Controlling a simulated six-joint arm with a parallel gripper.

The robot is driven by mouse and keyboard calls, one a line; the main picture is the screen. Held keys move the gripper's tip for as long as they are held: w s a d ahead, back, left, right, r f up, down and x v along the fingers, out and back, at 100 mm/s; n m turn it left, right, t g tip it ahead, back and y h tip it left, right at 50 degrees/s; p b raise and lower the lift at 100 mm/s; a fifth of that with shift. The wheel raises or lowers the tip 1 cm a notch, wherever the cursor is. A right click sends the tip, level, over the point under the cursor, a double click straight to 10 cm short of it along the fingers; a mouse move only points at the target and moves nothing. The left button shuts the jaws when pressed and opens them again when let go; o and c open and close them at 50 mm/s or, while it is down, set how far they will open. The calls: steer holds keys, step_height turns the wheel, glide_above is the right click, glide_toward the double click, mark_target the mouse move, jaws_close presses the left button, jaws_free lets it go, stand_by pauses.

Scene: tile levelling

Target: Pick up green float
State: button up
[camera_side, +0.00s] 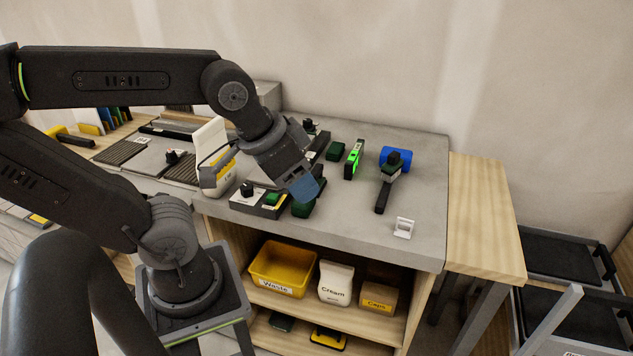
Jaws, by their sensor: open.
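A dark green tool (312,208), which looks like the green float, lies on the grey worktop and is partly hidden behind my gripper. My gripper (305,190) points down over it with its blue fingertips; the jaws are open, and the gap between them is hard to see from this side. I cannot tell whether the fingers touch the tool. A second dark green block (337,150) lies farther back on the worktop.
A bright green level (354,160), a blue tool (395,157) and a black-handled tool (383,195) lie to the right. The worktop's front right (360,225) is mostly clear.

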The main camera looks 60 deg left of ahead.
steer(key=w+a+f+n+g+y, duration=0.1)
steer(key=w+a+f+n+y, duration=0.1)
steer(key=w+a+n, duration=0.45)
steer(key=n+g+y, duration=0.1)
steer(key=n, duration=0.1)
glide_toward(316, 170)
steer(key=shift+n, duration=0.25)
steer(key=x, duration=0.5)
steer(key=shift+d, duration=0.15)
steer(key=shift+x, duration=2.9)
steer(key=shift+c, duration=0.5)
jaws_close()
